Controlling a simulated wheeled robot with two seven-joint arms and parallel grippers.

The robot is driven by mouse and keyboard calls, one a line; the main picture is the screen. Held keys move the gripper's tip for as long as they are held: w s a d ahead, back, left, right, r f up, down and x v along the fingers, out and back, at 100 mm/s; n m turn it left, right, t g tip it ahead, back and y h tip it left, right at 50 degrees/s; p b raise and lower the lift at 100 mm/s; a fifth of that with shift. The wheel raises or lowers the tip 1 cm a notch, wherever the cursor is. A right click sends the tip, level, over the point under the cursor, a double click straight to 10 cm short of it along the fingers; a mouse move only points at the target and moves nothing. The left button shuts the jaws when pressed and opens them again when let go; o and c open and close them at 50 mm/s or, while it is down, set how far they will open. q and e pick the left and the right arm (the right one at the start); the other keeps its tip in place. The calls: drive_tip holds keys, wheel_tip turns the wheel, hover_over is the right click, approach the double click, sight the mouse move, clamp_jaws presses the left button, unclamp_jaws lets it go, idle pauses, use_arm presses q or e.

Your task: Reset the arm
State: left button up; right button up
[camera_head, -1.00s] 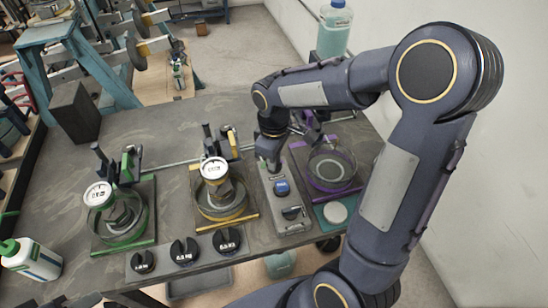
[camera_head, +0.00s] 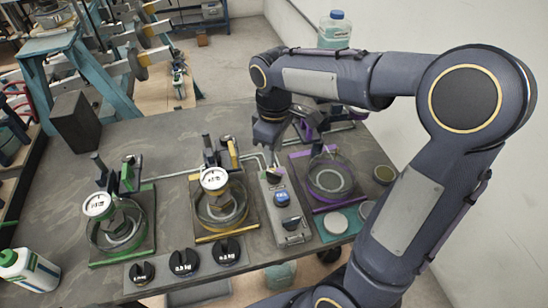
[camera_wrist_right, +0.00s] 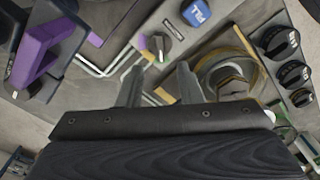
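My right arm reaches in from the right in the head view. Its gripper (camera_head: 268,142) hangs above the far end of a grey control box (camera_head: 284,209). In the right wrist view its two fingers (camera_wrist_right: 160,78) stand apart with nothing between them. The box carries a blue button (camera_head: 282,198) and dark knobs at its far and near ends. The blue button also shows in the wrist view (camera_wrist_right: 197,12). The gripper looks clear of the box. My left gripper is not in view.
Green (camera_head: 122,228), yellow (camera_head: 222,208) and purple (camera_head: 330,180) lever frames stand on the table; the purple one is close by on the right. Black weights (camera_head: 183,262) line the front. A bottle (camera_head: 28,272) is at the left.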

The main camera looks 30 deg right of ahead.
drive_tip(key=shift+s+r, duration=0.1)
drive_tip(key=shift+r, duration=0.1)
idle(0.4)
drive_tip(key=s+a+m+t+y, duration=0.2)
drive_tip(key=s+m, duration=0.2)
drive_tip(key=s, duration=0.4)
drive_tip(key=s+a+m+t+y, duration=0.1)
drive_tip(key=s+a+m+t, duration=0.1)
drive_tip(key=s+m, duration=0.3)
drive_tip(key=s+t, duration=0.1)
drive_tip(key=s, duration=0.3)
drive_tip(key=shift+t+y, duration=0.3)
drive_tip(key=shift+y, duration=0.1)
